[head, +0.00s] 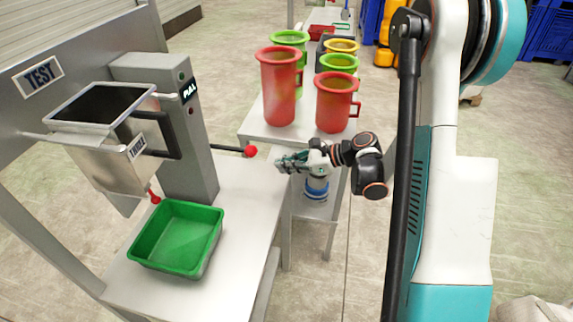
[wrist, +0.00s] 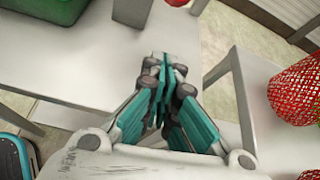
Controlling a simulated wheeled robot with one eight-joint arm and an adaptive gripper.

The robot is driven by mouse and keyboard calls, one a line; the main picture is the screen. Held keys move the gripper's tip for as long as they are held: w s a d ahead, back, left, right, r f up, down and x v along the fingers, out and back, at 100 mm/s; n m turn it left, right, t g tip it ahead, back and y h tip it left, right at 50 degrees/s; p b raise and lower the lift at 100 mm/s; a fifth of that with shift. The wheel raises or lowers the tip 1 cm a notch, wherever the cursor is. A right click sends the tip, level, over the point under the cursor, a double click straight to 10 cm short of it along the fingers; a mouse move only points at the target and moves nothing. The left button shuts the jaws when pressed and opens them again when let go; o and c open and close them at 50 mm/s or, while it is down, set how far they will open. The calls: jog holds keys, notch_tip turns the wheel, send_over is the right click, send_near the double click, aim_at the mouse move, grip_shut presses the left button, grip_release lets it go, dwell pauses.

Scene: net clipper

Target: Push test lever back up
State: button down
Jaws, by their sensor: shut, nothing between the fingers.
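The test lever (head: 228,149) is a black rod with a red ball knob (head: 250,151) at its end. It sticks out nearly level to the right from the grey test machine column (head: 185,150). My gripper (head: 280,163) is shut and empty, just right of the knob and apart from it in the head view. In the wrist view my closed fingers (wrist: 160,65) point toward the table, and part of the red knob (wrist: 177,3) shows at the top edge. The rod itself is out of the wrist view.
A metal hopper (head: 100,150) hangs left of the column, with a small red handle (head: 154,195) below it. A green tray (head: 210,240) sits on the table (head: 245,205). Red, green and yellow jugs (head: 281,90) stand on a second table behind my gripper.

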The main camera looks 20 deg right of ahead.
jog(key=b+x, duration=0.2)
jog(key=x, duration=0.5)
jog(key=shift+a+f, duration=0.1)
jog(key=shift+f, duration=0.15)
jog(key=shift+s+a+r, duration=0.1)
jog(key=shift+r, duration=1)
jog(key=shift+s+a+r, duration=0.1)
jog(key=shift+a+r, duration=0.05)
jog(key=shift+r, duration=0.95)
jog(key=r+g+h+p, duration=0.1)
jog(key=r+p, duration=0.3)
jog(key=a+r+g+h+p, duration=0.1)
jog(key=r+h+p, duration=0.1)
jog(key=r+p, duration=0.2)
jog(key=w+r+g+h+p, duration=0.1)
jog(key=r+p, duration=0.3)
jog(key=r, duration=0.1)
jog(key=shift+a+g+h, duration=0.25)
jog(key=shift+g+h, duration=0.05)
jog(key=shift+h, duration=0.1)
jog(key=w+a+r+g+h+p, duration=0.2)
jog(key=w+a+r+h+p, duration=0.2)
jog(key=r, duration=0.5)
jog(key=shift+w+a+g+p, duration=0.2)
jog(key=shift+a+g+p, duration=0.1)
jog(key=shift+a+p, duration=0.95)
jog(key=shift+r, duration=0.15)
